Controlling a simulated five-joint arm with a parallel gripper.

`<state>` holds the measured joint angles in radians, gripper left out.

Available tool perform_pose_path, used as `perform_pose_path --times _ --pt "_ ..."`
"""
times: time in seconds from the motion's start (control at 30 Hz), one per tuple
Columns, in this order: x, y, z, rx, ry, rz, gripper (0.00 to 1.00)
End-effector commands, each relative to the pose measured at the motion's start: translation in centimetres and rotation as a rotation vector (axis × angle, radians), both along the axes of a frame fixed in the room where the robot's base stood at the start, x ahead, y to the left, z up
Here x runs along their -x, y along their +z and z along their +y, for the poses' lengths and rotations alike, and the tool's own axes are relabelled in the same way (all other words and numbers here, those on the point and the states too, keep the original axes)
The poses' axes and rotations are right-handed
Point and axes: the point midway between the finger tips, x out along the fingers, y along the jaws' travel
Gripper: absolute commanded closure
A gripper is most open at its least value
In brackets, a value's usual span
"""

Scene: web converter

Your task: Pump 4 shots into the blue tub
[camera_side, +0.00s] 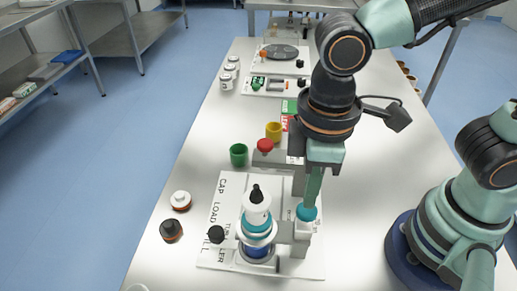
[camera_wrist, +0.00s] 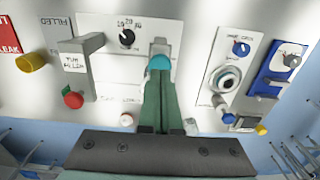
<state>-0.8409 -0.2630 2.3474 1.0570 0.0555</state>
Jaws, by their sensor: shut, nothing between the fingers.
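My gripper (camera_side: 311,200) points straight down with its fingers together and nothing between them. Its tip is at the rounded teal pump head (camera_side: 306,212), and seems to touch it. In the wrist view the shut fingers (camera_wrist: 160,84) reach up to the teal head (camera_wrist: 160,62). A blue vessel (camera_side: 257,251), perhaps the blue tub, stands at the front of the white panel, under a white and teal part with a black tip (camera_side: 257,208). That part hides most of the vessel. I cannot tell what is inside it.
Loose white (camera_side: 181,201) and black (camera_side: 171,231) pieces lie left of the panel (camera_side: 225,190). The table's left edge is close by.

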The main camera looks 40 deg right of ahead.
Motion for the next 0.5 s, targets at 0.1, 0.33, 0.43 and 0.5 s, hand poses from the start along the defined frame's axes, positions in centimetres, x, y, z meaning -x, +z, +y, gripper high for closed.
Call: perform_pose_path --times 0.1,0.33,0.43,0.5 --pt "0.0 -0.2 0.0 0.001 0.000 0.001 1.00" --pt "0.0 -0.9 0.0 0.001 0.000 0.001 1.00" --pt "0.0 -1.1 0.0 0.001 0.000 0.001 1.00" --pt "0.0 -1.3 0.0 0.001 0.000 0.001 1.00"
